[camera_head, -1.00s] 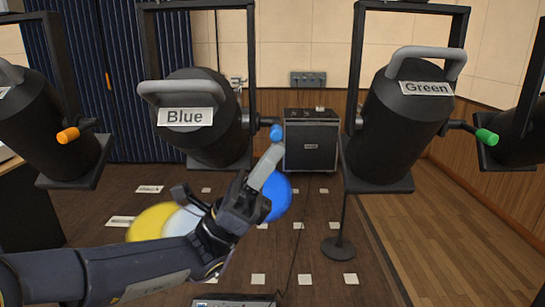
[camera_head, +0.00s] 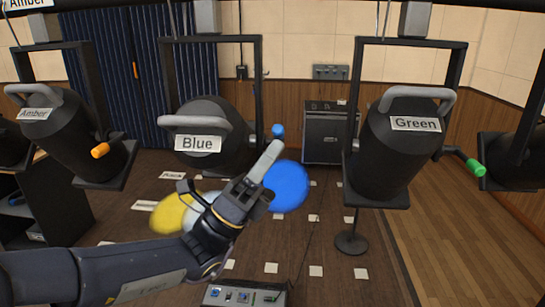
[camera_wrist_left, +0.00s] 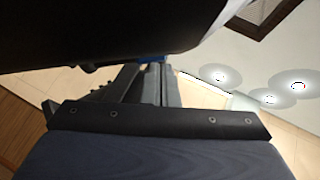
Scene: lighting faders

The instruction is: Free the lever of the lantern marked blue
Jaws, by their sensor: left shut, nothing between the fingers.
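The blue lantern (camera_head: 212,137) hangs in its dark yoke left of centre in the head view, with a "Blue" label on its front. Its lever ends in a blue knob (camera_head: 278,131) at the lantern's right side. My left gripper (camera_head: 270,154) is shut and empty, pointing up with its fingertips just below the knob. In the left wrist view a bit of blue (camera_wrist_left: 152,60) shows at the fingertips, under the dark lantern body (camera_wrist_left: 100,30). I cannot tell whether they touch. My right gripper is not in view.
The Amber lantern (camera_head: 72,140) with an orange knob hangs to the left, and the Green lantern (camera_head: 395,150) with a green knob to the right. An amplifier (camera_head: 322,140) stands behind. Yellow, white and blue light pools lie on the floor. Space between the Blue and Green lanterns is open.

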